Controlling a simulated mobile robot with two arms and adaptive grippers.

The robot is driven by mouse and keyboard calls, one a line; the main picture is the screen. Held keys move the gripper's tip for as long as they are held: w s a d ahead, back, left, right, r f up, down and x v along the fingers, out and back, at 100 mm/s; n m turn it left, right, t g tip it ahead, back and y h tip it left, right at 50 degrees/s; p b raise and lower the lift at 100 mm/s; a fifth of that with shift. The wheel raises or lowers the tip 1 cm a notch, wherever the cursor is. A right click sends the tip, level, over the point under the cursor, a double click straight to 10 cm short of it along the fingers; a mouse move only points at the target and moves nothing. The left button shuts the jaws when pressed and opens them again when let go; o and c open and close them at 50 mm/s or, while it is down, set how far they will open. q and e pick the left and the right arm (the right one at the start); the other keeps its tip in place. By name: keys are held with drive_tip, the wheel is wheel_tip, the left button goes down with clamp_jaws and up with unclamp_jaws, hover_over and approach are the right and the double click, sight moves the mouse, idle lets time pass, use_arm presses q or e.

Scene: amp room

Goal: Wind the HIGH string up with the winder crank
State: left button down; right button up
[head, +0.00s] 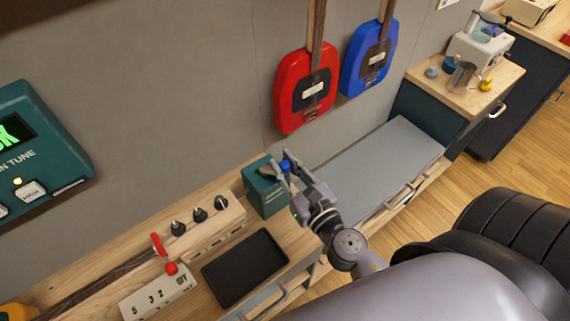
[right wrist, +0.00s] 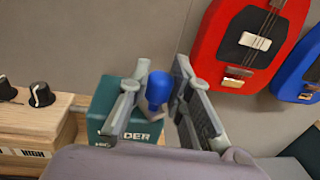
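The winder (head: 265,190) is a green box at the far end of the wooden bench, with a blue crank knob (head: 285,166) above it. It also shows in the right wrist view (right wrist: 108,100), its lettering partly covered by a finger. My right gripper (right wrist: 153,112) is open, with one finger on each side of the blue knob (right wrist: 158,87); a gap shows on each side. A wooden block (head: 213,222) carries three black tuning knobs. The one nearest the winder (head: 221,203) stands above a HIGH label (right wrist: 33,153). My left gripper is not in view.
A black tray (head: 245,268) lies in front of the block. A white numbered switch panel (head: 158,295) with a red lever (head: 171,268) sits left. The green tuner (head: 40,150) and red and blue guitars (head: 306,90) are on the wall. A grey surface (head: 375,165) lies clear right.

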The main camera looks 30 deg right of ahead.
drive_tip(key=o, duration=0.5)
drive_tip(key=shift+c, duration=0.2)
drive_tip(key=shift+s, duration=0.1)
drive_tip(key=s, duration=1.1)
drive_tip(key=shift+s+d, duration=0.2)
drive_tip(key=shift+s, duration=0.2)
